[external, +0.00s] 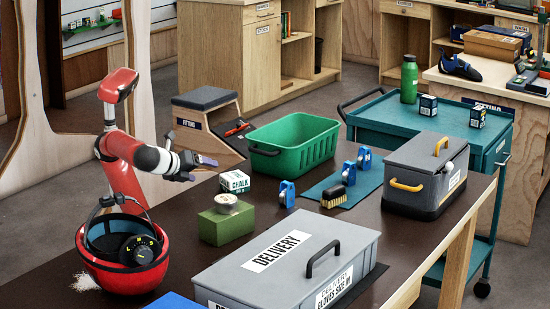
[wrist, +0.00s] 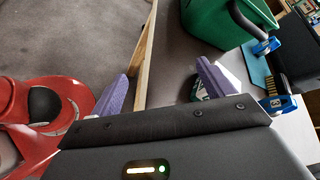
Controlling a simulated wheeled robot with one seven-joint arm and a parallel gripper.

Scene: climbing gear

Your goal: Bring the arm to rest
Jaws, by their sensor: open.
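My red and white arm rises behind the table's left end and bends over to the right. My gripper (external: 203,167) is in the air over the table's far left edge, level with the chalk box, and holds nothing. In the wrist view its two purple fingers stand wide apart with empty space between them, so the gripper (wrist: 163,86) is open. Floor and the table's wooden edge show beyond the fingers. The chalk box (external: 235,181) stands to the right of and below the gripper, apart from it in the external view.
A green bin (external: 292,150), green block (external: 228,227) with a small tub on it, blue devices, brush (external: 334,196), grey delivery box (external: 225,284) and toolbox (external: 420,185) crowd the dark table. A red helmet (external: 105,277) with a black dial inside sits front left.

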